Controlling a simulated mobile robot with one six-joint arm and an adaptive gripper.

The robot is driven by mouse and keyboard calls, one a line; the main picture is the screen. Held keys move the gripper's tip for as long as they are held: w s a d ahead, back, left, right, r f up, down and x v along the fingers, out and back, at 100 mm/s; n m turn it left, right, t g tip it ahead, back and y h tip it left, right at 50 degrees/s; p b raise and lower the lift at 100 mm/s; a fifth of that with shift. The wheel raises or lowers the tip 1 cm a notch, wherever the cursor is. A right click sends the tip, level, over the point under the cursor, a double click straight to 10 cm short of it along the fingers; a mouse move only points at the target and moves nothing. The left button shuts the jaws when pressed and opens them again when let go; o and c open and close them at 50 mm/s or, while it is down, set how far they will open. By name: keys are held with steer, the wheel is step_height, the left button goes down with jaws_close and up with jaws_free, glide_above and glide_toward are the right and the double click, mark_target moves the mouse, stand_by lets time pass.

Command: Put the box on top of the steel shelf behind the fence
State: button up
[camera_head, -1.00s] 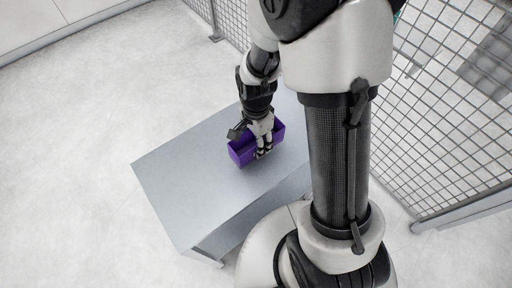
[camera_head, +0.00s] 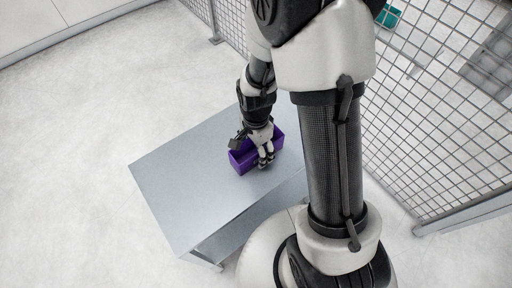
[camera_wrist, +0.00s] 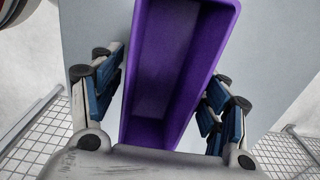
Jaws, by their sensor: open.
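The box (camera_head: 241,161) is purple, open at the top and looks empty. It rests on a grey metal table in the head view. My gripper (camera_head: 265,160) is at the box, seen from above. In the wrist view the box (camera_wrist: 150,85) lies between the two open fingers, one beyond each long side. A gap shows on the left; on the right the finger is very close, and I cannot tell if it touches. Behind the fence, a grey slab-like surface (camera_head: 492,62) shows at the upper right; I cannot tell if it is the steel shelf.
The grey table (camera_head: 190,185) has bare room left of the box. A wire mesh fence (camera_head: 425,130) stands on the right, with its lower rail (camera_head: 465,212) near the floor. A teal object (camera_head: 388,16) is behind it. The floor at left is clear.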

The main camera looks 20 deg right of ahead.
steer(key=s+r+n+t+p, duration=0.1)
steer(key=s+r+n+p, duration=0.15)
steer(key=r, duration=0.95)
steer(key=s+r+n+t+p, duration=0.1)
steer(key=s+r+n+p, duration=0.15)
steer(key=r, duration=0.85)
steer(key=s+r+n+t, duration=0.2)
steer(key=s+r+n, duration=0.6)
steer(key=s+n, duration=0.1)
steer(key=shift+s+r+t+b, duration=0.25)
steer(key=shift+s+t+b, duration=0.05)
steer(key=shift+s, duration=0.1)
steer(key=shift+c, duration=0.2)
